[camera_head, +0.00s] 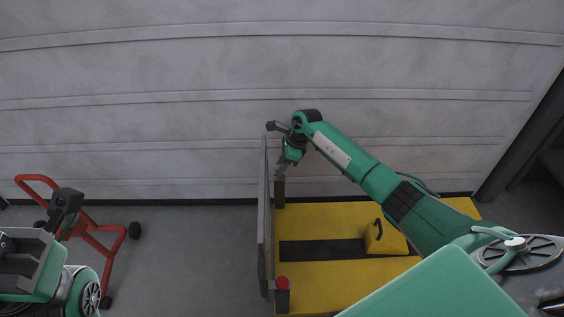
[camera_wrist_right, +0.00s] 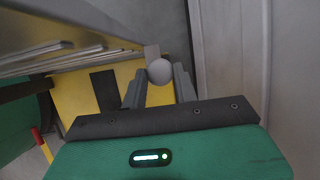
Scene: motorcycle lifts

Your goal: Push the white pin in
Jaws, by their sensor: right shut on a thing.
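The white pin (camera_wrist_right: 160,71) shows in the right wrist view as a round, pale knob between the two grey fingers of my right gripper (camera_wrist_right: 159,86). The fingers are shut on it. In the head view my right gripper (camera_head: 282,168) points down at the far end of the lift's upright grey plate, just above a dark post (camera_head: 279,190). The pin itself is hidden by the gripper there. How deep the pin sits cannot be seen. Part of my left arm shows at the lower left, with a black part (camera_head: 65,202) at its wrist; its fingers cannot be made out.
A yellow motorcycle lift (camera_head: 335,215) carries an upright grey plate (camera_head: 263,215) along its left edge. A red-topped pin (camera_head: 282,283) stands on the near post. A yellow block (camera_head: 385,238) sits on the lift. A red wheeled frame (camera_head: 100,240) stands left; a panelled wall (camera_head: 180,90) is behind.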

